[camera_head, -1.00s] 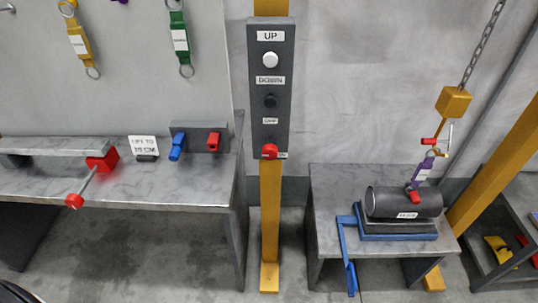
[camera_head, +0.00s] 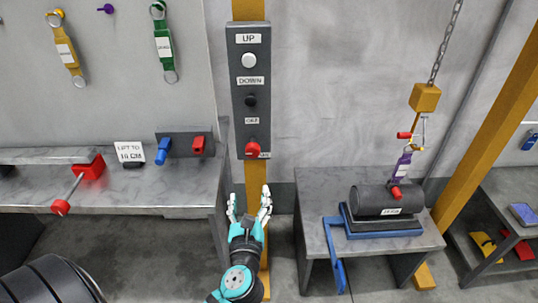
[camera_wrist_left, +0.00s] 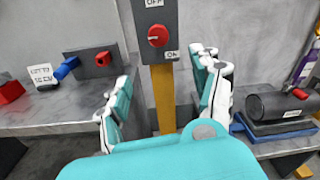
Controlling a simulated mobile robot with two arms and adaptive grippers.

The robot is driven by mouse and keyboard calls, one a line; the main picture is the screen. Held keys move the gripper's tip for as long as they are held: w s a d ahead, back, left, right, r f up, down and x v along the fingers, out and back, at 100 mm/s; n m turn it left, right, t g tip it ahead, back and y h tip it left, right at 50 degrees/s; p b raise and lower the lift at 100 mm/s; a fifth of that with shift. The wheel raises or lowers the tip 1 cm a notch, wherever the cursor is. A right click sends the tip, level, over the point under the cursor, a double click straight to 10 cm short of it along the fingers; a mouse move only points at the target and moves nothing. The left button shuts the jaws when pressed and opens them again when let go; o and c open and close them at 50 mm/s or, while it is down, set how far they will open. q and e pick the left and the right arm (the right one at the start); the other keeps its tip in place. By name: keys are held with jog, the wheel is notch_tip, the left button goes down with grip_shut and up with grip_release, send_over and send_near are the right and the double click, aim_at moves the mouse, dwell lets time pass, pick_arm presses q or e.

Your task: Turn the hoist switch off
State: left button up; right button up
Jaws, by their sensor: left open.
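The hoist control box (camera_head: 249,105) is a dark panel on a yellow post, with a white UP button (camera_head: 249,60) and a black DOWN button (camera_head: 250,100). Its red switch knob (camera_head: 252,148) sits at the bottom, between an OFF label above and another label below, which reads ON in the left wrist view. The knob (camera_wrist_left: 158,36) shows there straight ahead, just beyond the fingers. My left gripper (camera_head: 249,196) is open and empty, below the knob in the head view, its fingers on either side of the yellow post. My right gripper is not in view.
A workbench (camera_head: 130,190) with a vise and red and blue blocks stands at left. At right, a small table (camera_head: 310,230) bears a dark cylinder (camera_head: 385,200) under the hoist hook and chain. The wall behind the post is clear.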

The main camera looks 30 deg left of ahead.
pick_arm(q)
jog(key=r, duration=0.1)
jog(key=p, duration=0.2)
send_near(252, 153)
jog(key=p+x, duration=0.1)
jog(key=x, duration=1)
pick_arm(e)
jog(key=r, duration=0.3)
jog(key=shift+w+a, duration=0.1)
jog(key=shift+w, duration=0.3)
pick_arm(q)
jog(key=c, duration=1.2)
